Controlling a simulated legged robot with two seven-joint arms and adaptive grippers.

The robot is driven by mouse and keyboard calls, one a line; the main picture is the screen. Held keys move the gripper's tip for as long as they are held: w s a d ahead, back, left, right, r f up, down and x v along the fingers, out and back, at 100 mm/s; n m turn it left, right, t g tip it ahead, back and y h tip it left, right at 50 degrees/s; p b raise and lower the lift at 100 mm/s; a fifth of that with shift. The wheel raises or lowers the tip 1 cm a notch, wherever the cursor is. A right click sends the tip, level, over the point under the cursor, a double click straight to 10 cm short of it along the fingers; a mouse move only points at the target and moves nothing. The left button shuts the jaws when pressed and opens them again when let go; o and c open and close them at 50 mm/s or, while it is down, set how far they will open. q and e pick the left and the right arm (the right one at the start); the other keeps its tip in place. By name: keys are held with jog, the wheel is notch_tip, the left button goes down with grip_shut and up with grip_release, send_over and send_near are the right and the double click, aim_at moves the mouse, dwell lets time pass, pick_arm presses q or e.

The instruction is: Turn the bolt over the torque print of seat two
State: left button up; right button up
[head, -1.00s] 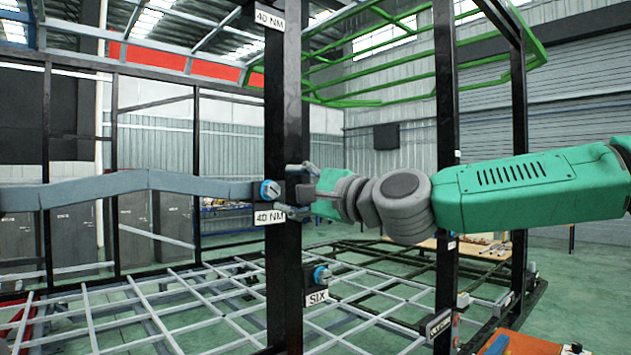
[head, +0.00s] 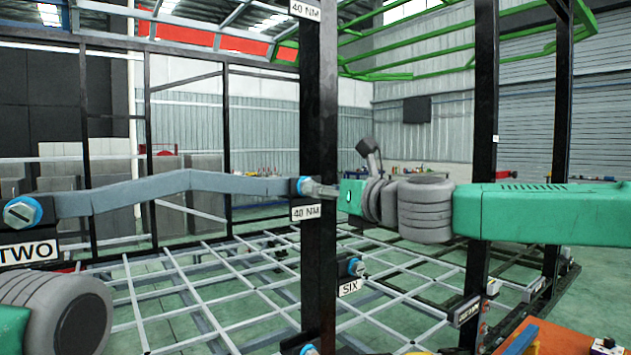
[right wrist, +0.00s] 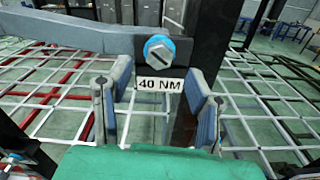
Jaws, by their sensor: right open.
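A blue bolt with a slotted grey head (head: 305,186) sits at the right end of a bent grey bar, over a white "40 NM" print (head: 306,212) on a black post. The right wrist view shows the bolt (right wrist: 158,47) and print (right wrist: 160,85) head-on. My right gripper (head: 322,191) points left at the bolt. In the right wrist view its padded fingers (right wrist: 159,78) are open and empty, one on each side of the print, with the bolt beyond them. Another blue bolt (head: 22,214) sits over a "TWO" sign (head: 28,251). My left gripper is out of view; part of its arm shows.
The black post (head: 319,120) stands upright by the bolt. The grey bar (head: 180,187) runs left towards seat two. Below lie a "SIX" sign (head: 349,287) with a bolt above it and a pale lattice floor frame. An orange surface (head: 540,338) is at lower right.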

jog(key=p+x, duration=0.1)
jog(key=x, duration=0.2)
jog(key=shift+w, duration=0.45)
jog(key=shift+c, duration=1.3)
jog(key=c, duration=0.7)
jog(key=shift+a, duration=0.1)
grip_shut()
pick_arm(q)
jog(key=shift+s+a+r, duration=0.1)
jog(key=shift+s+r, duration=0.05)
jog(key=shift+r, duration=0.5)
pick_arm(e)
jog(key=shift+s+a+r, duration=0.1)
jog(key=shift+s, duration=0.05)
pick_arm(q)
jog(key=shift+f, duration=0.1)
